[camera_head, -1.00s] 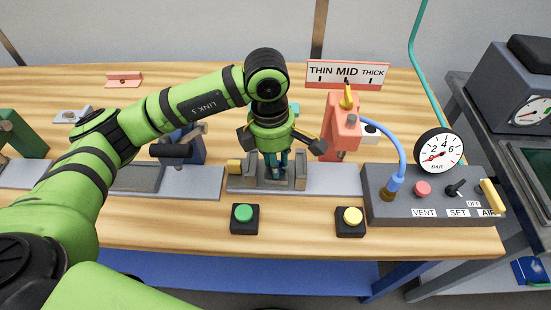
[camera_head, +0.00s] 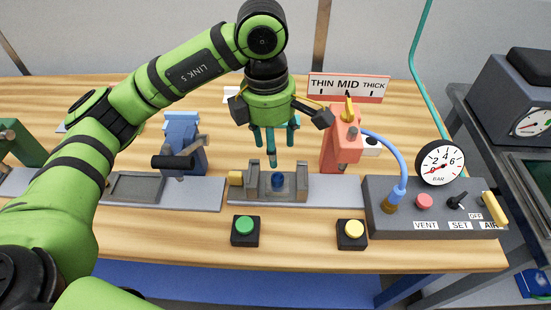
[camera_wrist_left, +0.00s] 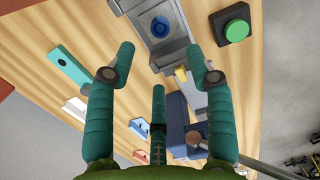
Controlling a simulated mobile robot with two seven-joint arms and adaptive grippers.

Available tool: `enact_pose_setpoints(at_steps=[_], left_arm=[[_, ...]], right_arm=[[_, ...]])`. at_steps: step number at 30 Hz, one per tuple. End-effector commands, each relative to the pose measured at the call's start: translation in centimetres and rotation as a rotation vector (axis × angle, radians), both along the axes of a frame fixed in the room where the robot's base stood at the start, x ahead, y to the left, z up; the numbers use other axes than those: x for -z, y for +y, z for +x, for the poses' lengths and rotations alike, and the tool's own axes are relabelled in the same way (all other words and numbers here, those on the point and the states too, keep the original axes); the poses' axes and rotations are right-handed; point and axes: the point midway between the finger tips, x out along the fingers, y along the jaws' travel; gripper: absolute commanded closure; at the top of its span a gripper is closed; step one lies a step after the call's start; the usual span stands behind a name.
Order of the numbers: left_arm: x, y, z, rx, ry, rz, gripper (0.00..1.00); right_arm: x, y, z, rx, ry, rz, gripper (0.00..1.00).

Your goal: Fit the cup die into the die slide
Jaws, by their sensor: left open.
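The blue cup die (camera_head: 278,181) stands upright between the grey walls of the die slide (camera_head: 300,186). From above, in the left wrist view, the die (camera_wrist_left: 161,27) appears as a round blue ring inside the grey slide (camera_wrist_left: 176,45). How deep it sits is hard to tell. My left gripper (camera_head: 275,143) is above the slide with its teal fingers spread, empty and apart from the die. The fingers also show in the left wrist view (camera_wrist_left: 160,62). My right gripper is not in view.
A yellow knob (camera_head: 235,177) is at the slide's left. A green button (camera_head: 245,227) and yellow button (camera_head: 351,230) stand in front. A coral fixture (camera_head: 341,142) is close at right, beside the grey control box (camera_head: 435,208). A blue clamp (camera_head: 184,140) stands left.

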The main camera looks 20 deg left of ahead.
Motion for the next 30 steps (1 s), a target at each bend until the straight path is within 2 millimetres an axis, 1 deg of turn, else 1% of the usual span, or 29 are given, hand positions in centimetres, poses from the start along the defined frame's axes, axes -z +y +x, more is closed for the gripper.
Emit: enact_pose_setpoints(at_steps=[1, 3, 7, 23, 26, 29, 30], left_arm=[[-0.9, 0.0, 0.0, 0.000, -0.002, -0.001, 0.46], [-1.7, 0.1, 0.0, 0.000, -0.001, -0.001, 0.46], [-2.6, 0.1, 0.0, 0.001, 0.000, -0.001, 0.46], [-2.7, 0.2, 0.0, 0.001, 0.001, 0.000, 0.46], [-3.6, 0.2, 0.0, 0.001, 0.001, -0.001, 0.46], [-5.7, 0.2, 0.0, 0.001, 0.000, -0.001, 0.46], [-6.7, 0.2, 0.0, 0.001, 0.000, -0.001, 0.46]], right_arm=[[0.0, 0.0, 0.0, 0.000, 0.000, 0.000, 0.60], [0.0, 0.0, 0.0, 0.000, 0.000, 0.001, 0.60], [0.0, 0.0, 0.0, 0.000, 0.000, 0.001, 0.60], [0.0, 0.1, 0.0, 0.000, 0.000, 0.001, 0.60], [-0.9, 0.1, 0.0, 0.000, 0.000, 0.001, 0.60], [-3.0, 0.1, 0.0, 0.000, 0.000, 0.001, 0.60], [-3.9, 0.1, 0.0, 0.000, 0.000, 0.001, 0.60]])
